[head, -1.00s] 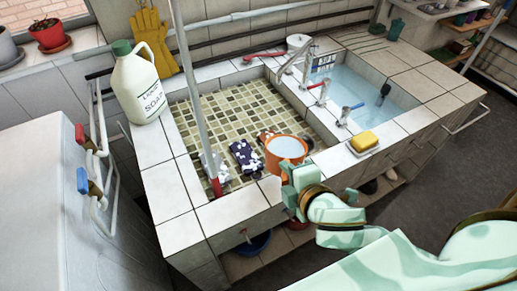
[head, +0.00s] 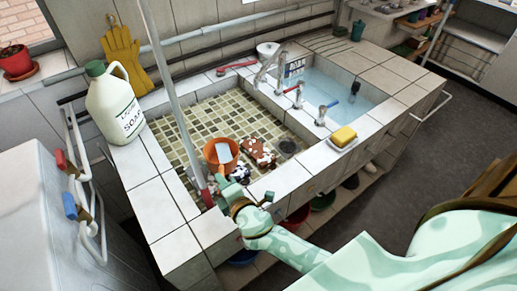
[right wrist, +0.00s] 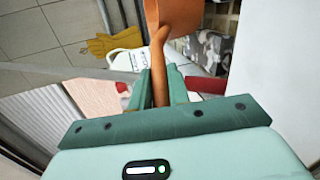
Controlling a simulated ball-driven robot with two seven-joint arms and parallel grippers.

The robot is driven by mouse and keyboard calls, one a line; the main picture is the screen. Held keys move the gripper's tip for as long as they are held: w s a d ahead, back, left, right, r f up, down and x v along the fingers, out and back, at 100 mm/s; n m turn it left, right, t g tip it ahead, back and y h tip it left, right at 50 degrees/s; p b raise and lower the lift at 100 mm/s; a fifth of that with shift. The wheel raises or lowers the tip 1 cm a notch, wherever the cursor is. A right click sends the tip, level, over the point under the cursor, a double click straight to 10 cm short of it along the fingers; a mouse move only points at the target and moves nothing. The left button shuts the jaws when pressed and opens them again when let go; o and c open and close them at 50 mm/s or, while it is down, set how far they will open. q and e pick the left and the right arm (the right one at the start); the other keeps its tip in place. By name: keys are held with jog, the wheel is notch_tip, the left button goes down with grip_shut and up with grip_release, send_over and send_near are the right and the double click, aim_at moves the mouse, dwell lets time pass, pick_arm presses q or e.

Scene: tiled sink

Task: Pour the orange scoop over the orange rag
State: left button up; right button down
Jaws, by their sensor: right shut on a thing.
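The orange scoop (head: 210,151) is over the tiled basin in the head view, with a pale patch inside its cup. My right gripper (head: 231,196) is shut on its handle; the right wrist view shows the handle (right wrist: 159,70) between the fingers (right wrist: 161,88) and the cup (right wrist: 183,15) beyond. The orange rag (head: 260,152), rust-coloured with white spots, lies on the basin floor to the right of the cup. A dark purple rag (head: 240,174) with white spots is nearer, partly hidden by my gripper. My left gripper is not in view.
A thin grey pole (head: 170,80) rises at the basin's left. The soap jug (head: 113,103) stands on the left rim. Taps (head: 299,96) and a water-filled basin (head: 335,95) are right, with a yellow sponge (head: 344,135) on the front rim. A drain (head: 288,146) is right of the orange rag.

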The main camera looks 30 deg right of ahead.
jog(key=shift+d+r, duration=0.2)
jog(key=shift+r, duration=0.05)
jog(key=d+r+m+y+p, duration=0.1)
jog(key=d+r+m+p, duration=0.3)
jog(key=d, duration=0.3)
jog(key=shift+w+d+y, duration=0.25)
jog(key=shift+y, duration=0.15)
dwell(1.1)
jog(key=shift+w+d+m+y+b, duration=0.1)
jog(key=shift+d+m+y+b, duration=0.25)
jog(key=shift+d+m, duration=0.75)
jog(key=shift+w+d+f+m+y+b, duration=0.1)
jog(key=shift+d+m+y+b, duration=0.25)
jog(key=shift+d+b, duration=0.65)
